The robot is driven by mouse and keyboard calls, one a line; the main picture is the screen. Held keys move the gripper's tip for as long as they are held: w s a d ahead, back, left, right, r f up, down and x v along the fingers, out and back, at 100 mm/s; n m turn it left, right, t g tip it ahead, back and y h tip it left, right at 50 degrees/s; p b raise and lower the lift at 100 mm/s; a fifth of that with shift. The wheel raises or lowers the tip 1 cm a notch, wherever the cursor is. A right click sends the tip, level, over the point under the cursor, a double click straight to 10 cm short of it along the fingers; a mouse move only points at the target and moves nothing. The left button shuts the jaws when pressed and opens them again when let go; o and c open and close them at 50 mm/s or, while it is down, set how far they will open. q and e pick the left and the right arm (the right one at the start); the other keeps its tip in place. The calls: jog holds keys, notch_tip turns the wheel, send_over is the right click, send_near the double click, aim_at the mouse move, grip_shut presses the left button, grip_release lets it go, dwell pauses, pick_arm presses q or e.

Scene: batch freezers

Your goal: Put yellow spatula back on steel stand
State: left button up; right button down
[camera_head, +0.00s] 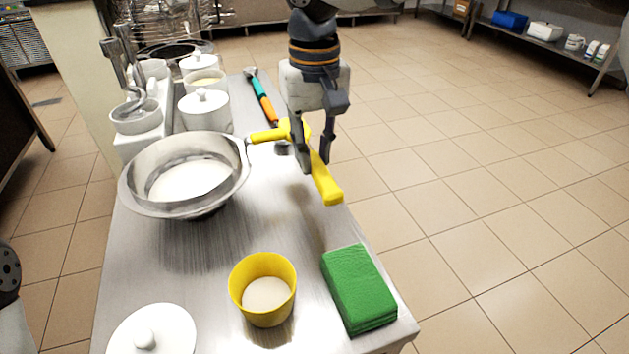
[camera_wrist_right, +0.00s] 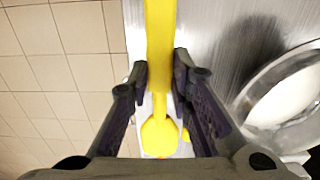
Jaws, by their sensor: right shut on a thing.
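My right gripper (camera_head: 315,150) is shut on the yellow spatula (camera_head: 325,182), above the right edge of the steel table. One end of the spatula points to the front right; the other end is partly behind the fingers. In the right wrist view the spatula (camera_wrist_right: 160,45) runs between the fingertips (camera_wrist_right: 160,85), with its rounded yellow end (camera_wrist_right: 160,138) at the bottom. A small grey piece (camera_head: 282,147) shows on the table just left of the fingers; I cannot tell whether it is the steel stand. The left gripper is not in view.
A steel bowl (camera_head: 133,192) stands left, with a yellow bar (camera_head: 265,136) reaching from its rim toward the gripper. A yellow cup (camera_head: 262,312), green sponge (camera_head: 357,288) and white lid (camera_head: 152,330) are in front. A teal-and-orange tool (camera_head: 263,99) lies behind.

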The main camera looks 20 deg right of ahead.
aim_at(314, 199)
notch_tip(314, 199, down, 7)
jog(key=shift+r, duration=0.15)
jog(key=c, duration=1.5)
grip_release()
jog(key=shift+o, duration=0.2)
notch_tip(314, 199, up, 12)
jog(key=shift+r, duration=0.1)
